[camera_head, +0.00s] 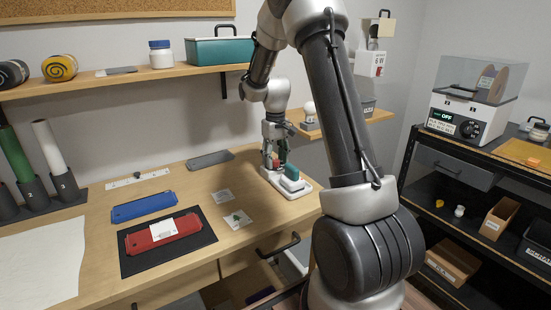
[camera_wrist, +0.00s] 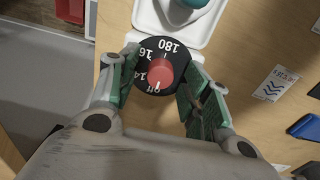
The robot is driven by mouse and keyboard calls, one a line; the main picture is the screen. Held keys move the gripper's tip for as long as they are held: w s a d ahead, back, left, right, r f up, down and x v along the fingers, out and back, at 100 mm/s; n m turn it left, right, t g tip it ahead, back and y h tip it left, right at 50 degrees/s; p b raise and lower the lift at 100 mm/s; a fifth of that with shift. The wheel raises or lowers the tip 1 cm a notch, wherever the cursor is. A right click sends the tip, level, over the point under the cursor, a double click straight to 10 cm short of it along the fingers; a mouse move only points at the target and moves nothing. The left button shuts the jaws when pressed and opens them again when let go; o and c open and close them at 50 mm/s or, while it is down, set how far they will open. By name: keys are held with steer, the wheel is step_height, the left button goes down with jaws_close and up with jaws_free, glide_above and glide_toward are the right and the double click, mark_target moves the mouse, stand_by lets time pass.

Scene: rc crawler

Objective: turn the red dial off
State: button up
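The red dial (camera_wrist: 160,73) is a round knob on a black disc (camera_wrist: 178,50) printed with numbers and "off". A white line on the knob points toward the bottom of the wrist picture, beside the "off" label. The disc is on a white device (camera_head: 300,190) with a teal part, on the wooden bench; the dial shows small in the head view (camera_head: 277,163). My gripper (camera_wrist: 157,82) is open, its green-padded fingers on either side of the dial. Gaps show between knob and pads. The gripper also shows above the device in the head view (camera_head: 275,155).
A blue case (camera_head: 144,206), a red case (camera_head: 165,232) on a black mat, and small cards (camera_head: 237,218) lie on the bench left of the device. A shelf (camera_head: 120,77) runs above. At right, a rack holds a machine (camera_head: 466,118) displaying "OFF".

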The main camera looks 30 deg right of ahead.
mark_target(276, 160)
step_height(276, 160, up, 12)
stand_by(0.6)
steer(key=s+a+r+t, duration=0.1)
steer(key=s+a+r, duration=0.1)
steer(key=s, duration=0.8)
steer(key=s+a+r+t, duration=0.1)
steer(key=s+a+r, duration=0.1)
steer(key=s, duration=0.8)
steer(key=s+a+r+t, duration=0.2)
steer(key=s+a, duration=0.1)
steer(key=s, duration=0.8)
steer(key=shift+a+r+m, duration=0.15)
steer(key=shift+r+m, duration=0.15)
steer(key=shift+r, duration=0.05)
